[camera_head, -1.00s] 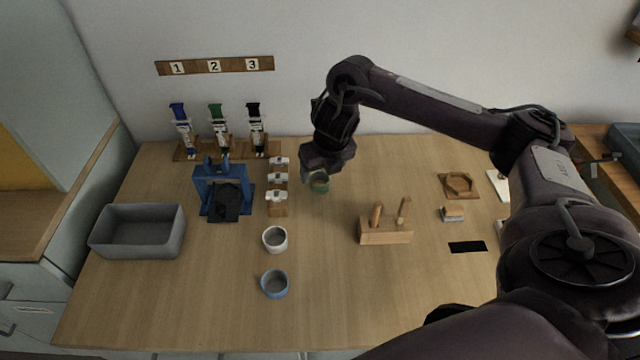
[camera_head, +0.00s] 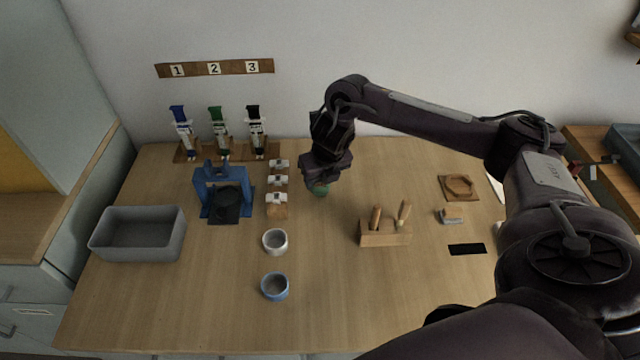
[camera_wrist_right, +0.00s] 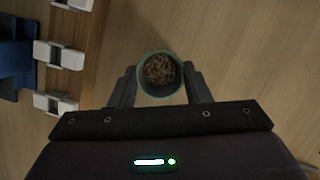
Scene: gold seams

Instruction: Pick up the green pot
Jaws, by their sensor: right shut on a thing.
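The green pot (camera_head: 319,189) is a small round cup. In the right wrist view the pot (camera_wrist_right: 145,79) shows its green rim from above, with brown speckled stuff inside. My right gripper (camera_head: 318,184) is over the pot at the back middle of the table. In the right wrist view the fingers of my right gripper (camera_wrist_right: 160,84) stand on both sides of the pot and are shut on it. The gripper hides much of the pot in the head view; I cannot tell whether its base touches the table. My left gripper is not in view.
A rack with white clips (camera_head: 278,204) stands just left of the pot. A white cup (camera_head: 275,250), a blue cup (camera_head: 275,296) and a wooden block with pegs (camera_head: 385,238) stand nearer. A grey bin (camera_head: 138,252) is at left. The table's front middle is clear.

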